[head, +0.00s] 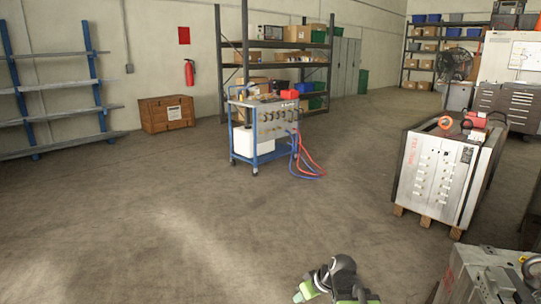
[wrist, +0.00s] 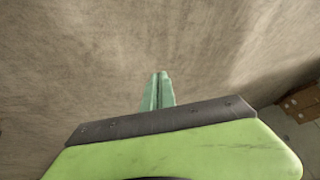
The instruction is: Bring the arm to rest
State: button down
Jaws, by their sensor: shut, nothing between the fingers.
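My gripper (wrist: 160,78) shows in the wrist view as two pale green fingers pressed together, shut and empty. In the head view, part of my arm, green and dark grey, shows at the bottom edge, right of the middle. The fingertips cannot be made out there.
A metal mould base (head: 433,180) stands on wooden blocks at the right. Another metal block (head: 480,275) is at the lower right, close to my arm. A blue cart (head: 262,160) with red and blue hoses stands mid-room. The floor (head: 180,220) at left and centre is clear.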

jog(key=s+d+f+m+g+h, duration=0.3)
jog(key=s+d+m+g+h, duration=0.15)
jog(key=s+d+m, duration=0.35)
notch_tip(320, 180, up, 25)
jog(key=a+n+p, duration=0.1)
jog(key=p, duration=2.4)
jog(key=shift+s+r+n+p, duration=0.2)
jog(key=shift+s+n+p, duration=0.1)
jog(key=shift+p, duration=0.1)
